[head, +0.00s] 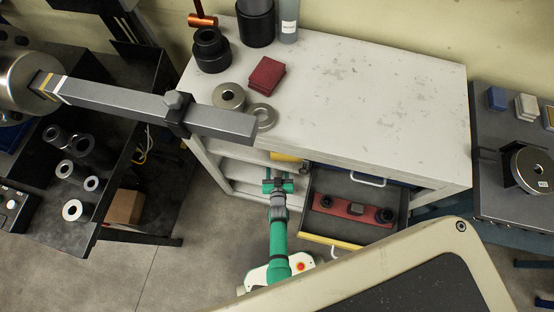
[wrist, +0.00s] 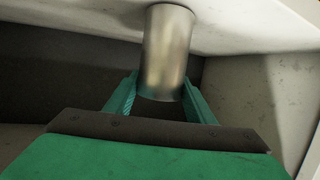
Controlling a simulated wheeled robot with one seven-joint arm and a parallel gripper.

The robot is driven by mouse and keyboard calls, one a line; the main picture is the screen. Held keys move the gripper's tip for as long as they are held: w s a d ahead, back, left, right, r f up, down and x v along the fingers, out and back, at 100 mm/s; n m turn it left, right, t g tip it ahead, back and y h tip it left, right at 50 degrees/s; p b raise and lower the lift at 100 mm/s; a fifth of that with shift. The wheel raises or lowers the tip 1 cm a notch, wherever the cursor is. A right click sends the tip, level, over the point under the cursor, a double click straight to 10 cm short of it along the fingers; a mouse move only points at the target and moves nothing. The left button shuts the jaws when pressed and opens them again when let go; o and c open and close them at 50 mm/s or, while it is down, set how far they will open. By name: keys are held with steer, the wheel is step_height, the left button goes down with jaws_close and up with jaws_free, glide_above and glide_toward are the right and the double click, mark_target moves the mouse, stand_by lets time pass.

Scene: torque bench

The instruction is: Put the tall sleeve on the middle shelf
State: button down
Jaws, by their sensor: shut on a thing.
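A metallic cylindrical sleeve (wrist: 168,50) stands between the green fingers of my gripper (wrist: 161,95) in the wrist view. My gripper is shut on it. The sleeve reaches up to a pale panel (wrist: 240,32) at the top of that view; I cannot tell whether they touch. In the head view my gripper (head: 278,184) is at the open shelf bay of the white cabinet (head: 380,110), below its top. The sleeve is hidden from the head view. Pale shelf boards (head: 236,170) show left of my gripper.
An open drawer (head: 345,190) with a red holder (head: 350,208) juts out right of my arm. A yellow item (head: 287,157) is just behind my gripper. Metal rings (head: 229,97) and red blocks (head: 266,76) lie on the cabinet top. A long bar (head: 150,105) crosses above the left side.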

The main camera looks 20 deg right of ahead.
steer(key=shift+w+r, duration=0.15)
steer(key=shift+w, duration=0.05)
steer(key=c, duration=1)
jaws_free()
steer(key=shift+s+a+f, duration=0.15)
steer(key=shift+s+f, duration=0.1)
steer(key=shift+c, duration=0.2)
steer(key=shift+o, duration=1.1)
steer(key=shift+r, duration=0.15)
steer(key=v, duration=1.2)
steer(key=s+a+r+n+t+y, duration=0.1)
steer(key=s+a+r, duration=0.3)
steer(key=s+r, duration=0.3)
steer(key=s+a+r+n+y, duration=0.1)
steer(key=s+a+r, duration=0.35)
steer(key=r, duration=0.55)
steer(key=s+a+r+n+y, duration=0.1)
steer(key=s+r, duration=0.2)
steer(key=r, duration=0.7)
steer(key=s+a+r+y, duration=0.1)
steer(key=s+r, duration=0.2)
steer(key=r, duration=0.7)
steer(key=shift+a+r+n+t+y, duration=0.2)
steer(key=shift+n+t+y, duration=0.1)
steer(key=shift+n+y, duration=0.1)
